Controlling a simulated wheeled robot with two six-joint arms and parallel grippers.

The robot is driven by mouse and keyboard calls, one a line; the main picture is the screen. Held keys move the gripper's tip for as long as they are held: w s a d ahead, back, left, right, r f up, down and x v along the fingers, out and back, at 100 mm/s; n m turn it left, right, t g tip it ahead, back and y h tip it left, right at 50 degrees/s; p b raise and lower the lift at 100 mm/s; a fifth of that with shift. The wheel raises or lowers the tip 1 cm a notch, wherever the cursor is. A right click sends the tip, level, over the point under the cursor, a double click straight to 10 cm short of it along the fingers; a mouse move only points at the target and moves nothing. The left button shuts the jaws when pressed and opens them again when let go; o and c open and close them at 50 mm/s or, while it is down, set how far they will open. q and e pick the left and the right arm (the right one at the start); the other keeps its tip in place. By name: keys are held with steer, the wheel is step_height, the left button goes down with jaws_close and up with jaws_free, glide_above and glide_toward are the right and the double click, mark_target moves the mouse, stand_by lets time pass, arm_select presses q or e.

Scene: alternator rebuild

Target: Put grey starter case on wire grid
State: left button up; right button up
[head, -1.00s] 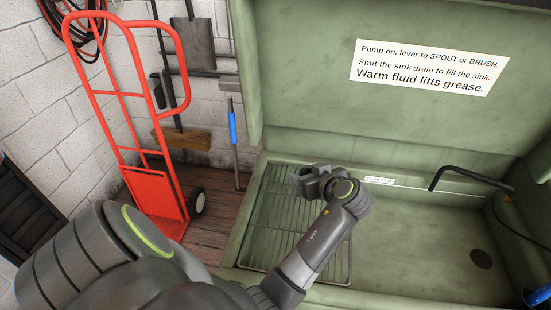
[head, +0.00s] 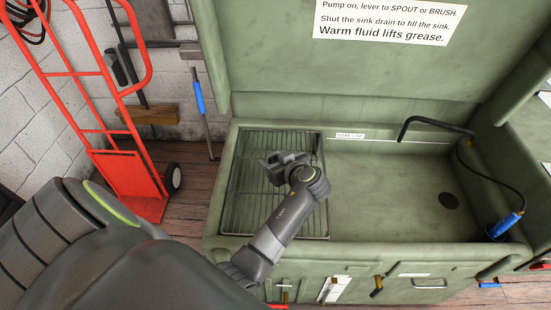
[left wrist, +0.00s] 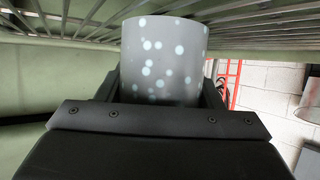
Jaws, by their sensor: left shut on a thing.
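The grey starter case (left wrist: 165,60) is a grey cylinder with pale spots, held between the dark fingers of my left gripper in the left wrist view. My left gripper (head: 282,163) is shut on it, over the wire grid (head: 245,190) in the head view. The case is hard to make out in the head view, hidden by the gripper and arm. In the left wrist view, the grid's bars (left wrist: 260,25) run close by the case's end. I cannot tell whether the case touches them. My right gripper is out of view.
The grid lies in the left part of a green wash sink (head: 380,200), with bare basin to its right. A black bent spout (head: 435,122) and a blue-handled brush (head: 505,224) are at the right. A red hand truck (head: 130,185) stands left. Tools hang on the sink's front.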

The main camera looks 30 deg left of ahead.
arm_select(q)
steer(key=shift+r, duration=0.1)
steer(key=o, duration=1.6)
steer(key=shift+o, duration=0.2)
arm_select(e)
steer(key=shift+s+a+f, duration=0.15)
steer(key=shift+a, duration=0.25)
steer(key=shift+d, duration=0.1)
